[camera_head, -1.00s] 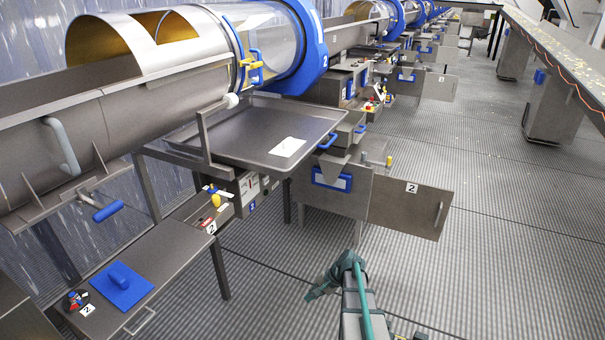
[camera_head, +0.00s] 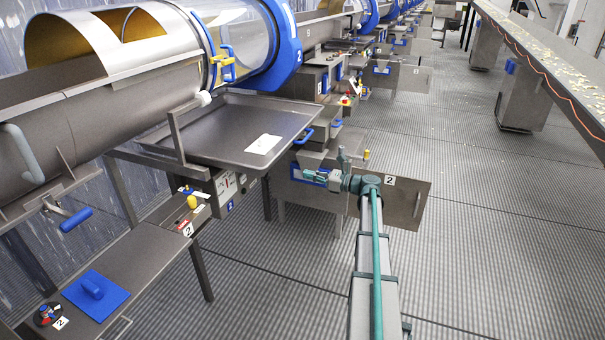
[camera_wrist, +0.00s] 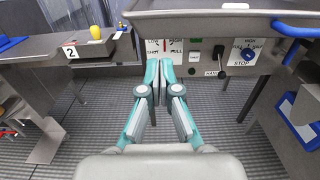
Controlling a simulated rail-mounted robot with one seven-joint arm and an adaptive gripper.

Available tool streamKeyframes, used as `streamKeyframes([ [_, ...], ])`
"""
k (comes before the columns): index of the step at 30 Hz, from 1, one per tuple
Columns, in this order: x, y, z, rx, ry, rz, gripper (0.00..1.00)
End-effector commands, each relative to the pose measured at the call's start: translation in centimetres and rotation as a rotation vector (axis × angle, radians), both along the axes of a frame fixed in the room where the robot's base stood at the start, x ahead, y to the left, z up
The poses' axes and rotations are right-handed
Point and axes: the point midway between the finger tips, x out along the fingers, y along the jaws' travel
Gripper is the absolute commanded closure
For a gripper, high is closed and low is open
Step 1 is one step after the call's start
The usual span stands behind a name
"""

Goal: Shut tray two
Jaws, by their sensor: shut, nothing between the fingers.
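A wide, shallow grey tray (camera_head: 225,130) juts out beside the big drum. A white card (camera_head: 263,144) lies on it; I cannot read a number there. A blue handle (camera_head: 303,136) is on its right side. In the wrist view the tray's edge (camera_wrist: 200,16) crosses the top and the blue handle (camera_wrist: 296,29) is at upper right. My gripper (camera_head: 311,174) is shut and empty, below and right of the tray in the head view, overlapping the blue-framed box front. In the wrist view my gripper (camera_wrist: 159,66) points at the control panel, apart from the tray.
A grey door (camera_head: 405,205) marked 2 stands open right of my gripper. A control panel (camera_wrist: 210,57) with switches is below the tray. A low table (camera_head: 130,270) with a blue lid (camera_head: 97,294) is at lower left. The floor (camera_head: 480,240) at right is clear.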

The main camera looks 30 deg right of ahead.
Motion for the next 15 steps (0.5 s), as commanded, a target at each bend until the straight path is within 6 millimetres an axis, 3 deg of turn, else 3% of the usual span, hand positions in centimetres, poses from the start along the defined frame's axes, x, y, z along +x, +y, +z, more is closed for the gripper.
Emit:
streamKeyframes([
  [15,7.8,5.6,0.2,-0.002,0.001,0.003,1.00],
])
